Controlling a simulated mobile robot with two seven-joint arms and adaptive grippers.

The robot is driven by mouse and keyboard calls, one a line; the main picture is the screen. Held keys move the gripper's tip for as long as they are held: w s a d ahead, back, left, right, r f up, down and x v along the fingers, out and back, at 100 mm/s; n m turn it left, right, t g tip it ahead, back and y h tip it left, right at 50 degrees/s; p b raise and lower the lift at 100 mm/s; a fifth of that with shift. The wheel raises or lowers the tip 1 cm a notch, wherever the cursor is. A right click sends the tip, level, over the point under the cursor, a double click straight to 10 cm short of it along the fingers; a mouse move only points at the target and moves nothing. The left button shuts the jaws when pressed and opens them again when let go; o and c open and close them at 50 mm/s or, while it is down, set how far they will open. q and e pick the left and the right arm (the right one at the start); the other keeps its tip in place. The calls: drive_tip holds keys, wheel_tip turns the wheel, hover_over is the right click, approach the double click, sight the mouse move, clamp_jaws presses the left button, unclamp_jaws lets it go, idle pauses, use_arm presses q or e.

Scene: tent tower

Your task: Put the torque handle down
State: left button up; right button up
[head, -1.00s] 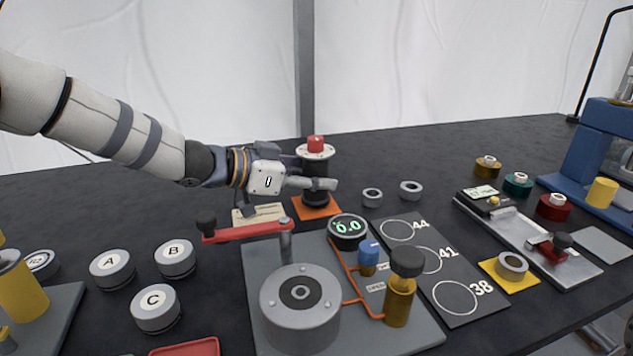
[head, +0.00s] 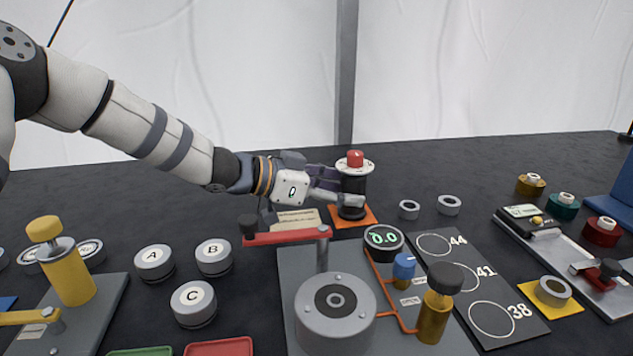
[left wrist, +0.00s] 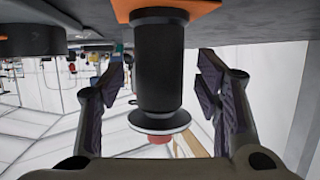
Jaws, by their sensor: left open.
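The torque handle (head: 353,184) is a black cylinder with a pale flange and a red top. It stands upright on an orange pad (head: 370,215) towards the back of the table. My left gripper (head: 345,189) reaches it from the left, with one finger passing in front of its body. In the left wrist view the handle (left wrist: 160,65) appears upside down between the fingers of my left gripper (left wrist: 163,75). The fingers are open, with a visible gap on both sides. The handle's base meets the orange pad (left wrist: 200,8). My right gripper is not in view.
In front stands a grey fixture plate (head: 300,270) with a red lever (head: 285,237) and a round gauge (head: 383,238). Two grey rings (head: 409,209) (head: 449,204) lie right of the handle. Lettered round weights (head: 213,256) sit at the left. The back of the table is clear.

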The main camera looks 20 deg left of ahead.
use_arm(q)
drive_tip(key=v, duration=0.2)
drive_tip(key=p+v, duration=0.1)
drive_tip(key=v, duration=0.2)
drive_tip(key=r+v, duration=0.1)
drive_tip(key=v, duration=0.2)
drive_tip(key=shift+s+p, duration=0.1)
drive_tip(key=shift+p, duration=0.25)
drive_tip(key=shift+s+a, duration=0.25)
drive_tip(key=shift+s, duration=0.05)
drive_tip(key=shift+s+a, duration=0.1)
drive_tip(key=shift+a, duration=0.05)
drive_tip(key=shift+f, duration=0.15)
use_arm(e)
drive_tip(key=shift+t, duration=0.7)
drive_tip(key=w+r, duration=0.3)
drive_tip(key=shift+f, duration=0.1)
